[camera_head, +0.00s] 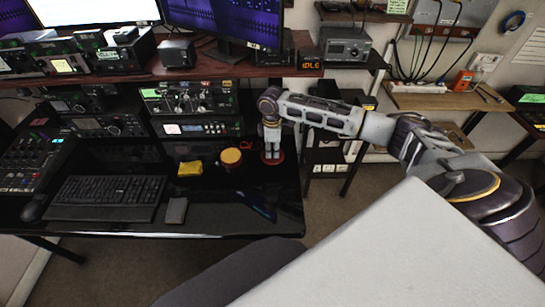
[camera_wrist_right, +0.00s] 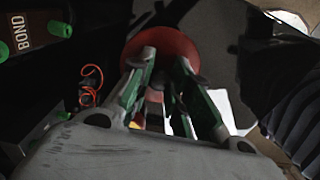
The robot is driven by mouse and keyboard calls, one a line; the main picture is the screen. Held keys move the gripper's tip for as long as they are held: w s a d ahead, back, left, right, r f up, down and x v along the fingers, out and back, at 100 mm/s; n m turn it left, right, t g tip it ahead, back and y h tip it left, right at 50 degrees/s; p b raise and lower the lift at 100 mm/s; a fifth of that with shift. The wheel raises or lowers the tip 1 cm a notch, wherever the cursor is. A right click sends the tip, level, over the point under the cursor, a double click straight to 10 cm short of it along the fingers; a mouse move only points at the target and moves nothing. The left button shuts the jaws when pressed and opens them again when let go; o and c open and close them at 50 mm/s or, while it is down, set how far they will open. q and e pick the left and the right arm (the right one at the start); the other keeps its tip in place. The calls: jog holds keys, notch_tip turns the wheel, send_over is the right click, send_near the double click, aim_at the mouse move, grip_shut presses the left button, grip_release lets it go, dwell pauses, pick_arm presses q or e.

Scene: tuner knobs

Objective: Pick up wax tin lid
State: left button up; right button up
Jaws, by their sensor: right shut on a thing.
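A red round lid (camera_head: 265,158) is at the fingertips of my right gripper (camera_head: 273,156), over the right part of the black desk. In the right wrist view the red disc of the lid (camera_wrist_right: 185,45) shows beyond the two green-lined fingers (camera_wrist_right: 165,65). My right gripper is shut on it; the fingers cover part of the lid. I cannot tell whether the lid touches the desk. A round tin (camera_head: 231,157) with a yellow-orange top and red side stands just left of the gripper. My left gripper is not in view.
A yellow cloth or sponge (camera_head: 190,168) lies left of the tin. A small grey block (camera_head: 176,210), a keyboard (camera_head: 108,191) and a dark blue strip (camera_head: 258,205) lie on the desk (camera_head: 215,222). Radio units (camera_head: 190,98) stand behind. An orange cable (camera_wrist_right: 91,88) curls near the gripper.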

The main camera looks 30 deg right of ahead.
notch_tip(320, 180, up, 2)
jog(key=shift+r, duration=0.7)
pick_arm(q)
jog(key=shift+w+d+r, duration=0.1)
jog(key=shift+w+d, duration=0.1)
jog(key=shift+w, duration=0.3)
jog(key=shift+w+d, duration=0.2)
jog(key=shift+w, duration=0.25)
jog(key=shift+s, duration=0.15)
